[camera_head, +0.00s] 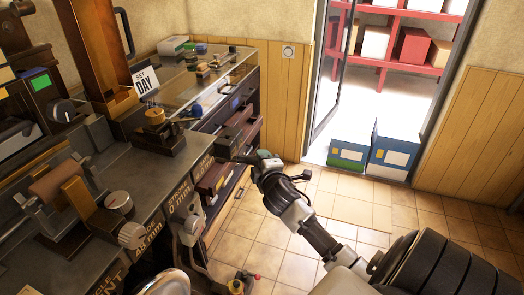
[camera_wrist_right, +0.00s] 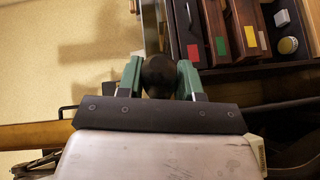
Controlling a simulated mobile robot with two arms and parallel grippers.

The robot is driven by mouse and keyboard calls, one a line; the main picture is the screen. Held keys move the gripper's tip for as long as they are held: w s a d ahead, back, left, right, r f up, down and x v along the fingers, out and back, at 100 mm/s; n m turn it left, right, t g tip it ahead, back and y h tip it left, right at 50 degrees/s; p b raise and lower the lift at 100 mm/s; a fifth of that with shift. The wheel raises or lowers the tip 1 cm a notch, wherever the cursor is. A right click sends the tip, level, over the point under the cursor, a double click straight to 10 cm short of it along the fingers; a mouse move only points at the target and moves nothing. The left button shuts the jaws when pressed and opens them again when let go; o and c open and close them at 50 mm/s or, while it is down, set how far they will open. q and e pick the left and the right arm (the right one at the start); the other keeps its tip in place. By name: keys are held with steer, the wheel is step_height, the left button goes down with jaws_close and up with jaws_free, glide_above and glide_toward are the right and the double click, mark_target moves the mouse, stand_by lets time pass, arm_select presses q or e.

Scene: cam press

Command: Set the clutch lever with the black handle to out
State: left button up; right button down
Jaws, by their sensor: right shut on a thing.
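A round black handle (camera_wrist_right: 158,75) sits between the two green fingers of my right gripper (camera_wrist_right: 160,80) in the right wrist view. The fingers are closed on its sides. The lever's shaft is mostly hidden behind the handle and fingers, so I cannot tell its setting. In the head view my right gripper (camera_head: 262,157) is beside the front of the dark bench, with its arm coming in from the lower right. The handle is hard to make out there. My left gripper is not in view.
The bench (camera_head: 180,170) has marked labels along its front edge. Drawers with coloured tags (camera_wrist_right: 222,45) lie near the gripper. Blue and green boxes (camera_head: 390,155) stand by the doorway. The tiled floor between is clear.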

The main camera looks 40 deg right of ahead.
steer(key=s+a+m+g+h+b, duration=0.1)
steer(key=s+a+m+g+h, duration=0.1)
steer(key=a, duration=0.3)
steer(key=shift+s+f+m+h, duration=0.15)
steer(key=shift+s+m+h, duration=0.45)
steer(key=shift+s+h, duration=0.2)
steer(key=shift+a, duration=0.15)
steer(key=c, duration=1.1)
jaws_free()
steer(key=shift+f, duration=0.1)
steer(key=shift+c, duration=0.2)
steer(key=o, duration=0.4)
steer(key=shift+a, duration=0.15)
steer(key=shift+r, duration=0.2)
steer(key=b+v, duration=0.1)
steer(key=v, duration=0.9)
steer(key=shift+s+a, duration=0.3)
steer(key=shift+r, duration=0.15)
